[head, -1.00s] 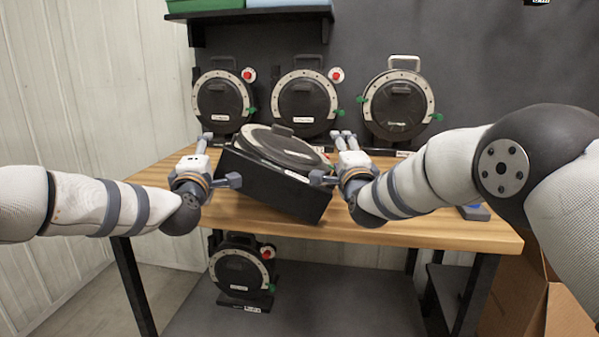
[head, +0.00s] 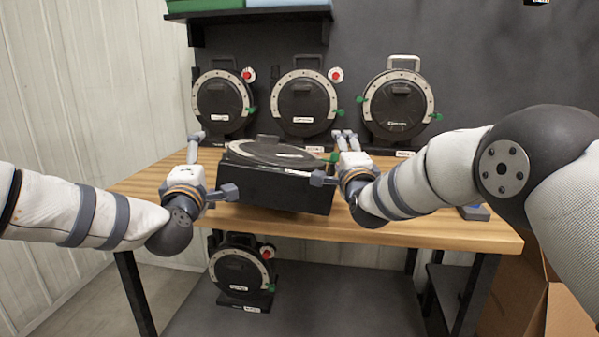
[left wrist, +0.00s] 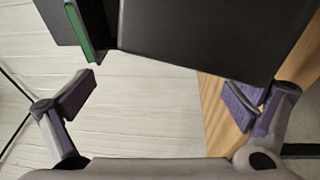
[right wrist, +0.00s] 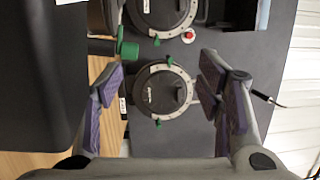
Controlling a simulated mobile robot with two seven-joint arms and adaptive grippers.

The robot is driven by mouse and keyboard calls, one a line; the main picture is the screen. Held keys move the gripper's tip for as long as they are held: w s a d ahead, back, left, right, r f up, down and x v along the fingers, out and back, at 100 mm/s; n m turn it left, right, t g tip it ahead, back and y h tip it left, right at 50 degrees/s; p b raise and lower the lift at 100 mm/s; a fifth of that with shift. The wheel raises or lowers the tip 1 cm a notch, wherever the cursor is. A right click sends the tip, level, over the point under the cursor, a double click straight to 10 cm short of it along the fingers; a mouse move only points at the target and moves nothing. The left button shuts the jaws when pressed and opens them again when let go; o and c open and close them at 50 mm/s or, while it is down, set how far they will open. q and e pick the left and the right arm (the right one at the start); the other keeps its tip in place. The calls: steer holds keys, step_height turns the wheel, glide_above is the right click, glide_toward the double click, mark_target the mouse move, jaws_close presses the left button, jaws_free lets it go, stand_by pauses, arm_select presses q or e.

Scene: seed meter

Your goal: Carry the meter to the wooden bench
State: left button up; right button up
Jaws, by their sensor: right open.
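A black meter (head: 290,190) with a boxy body lies face up on the wooden bench (head: 420,215), its round lid on top. Its dark side also shows at the left of the right wrist view (right wrist: 40,70), with a green knob. My left gripper (head: 212,165) is at its left side, fingers spread wide; the left wrist view shows the gap empty (left wrist: 165,98). My right gripper (head: 332,157) is at its right side, open, with nothing between its fingers. The meter's underside is hidden.
Several similar round meters stand along the back of the bench, one at the right (head: 398,105). Another meter (head: 240,270) sits below the bench. A shelf (head: 250,15) hangs above. A cardboard box (head: 545,290) stands at the right. The bench's right front is mostly clear.

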arm_select(q)
steer(key=s, duration=0.8)
steer(key=shift+f, duration=0.2)
arm_select(e)
steer(key=shift+r, duration=0.1)
arm_select(q)
steer(key=shift+w, duration=0.1)
arm_select(e)
steer(key=o, duration=0.8)
steer(key=shift+s, duration=0.1)
steer(key=s, duration=0.8)
steer(key=s+f, duration=0.1)
steer(key=s, duration=0.3)
steer(key=shift+a, duration=0.1)
arm_select(q)
steer(key=shift+f, duration=0.15)
arm_select(e)
steer(key=shift+f, duration=0.1)
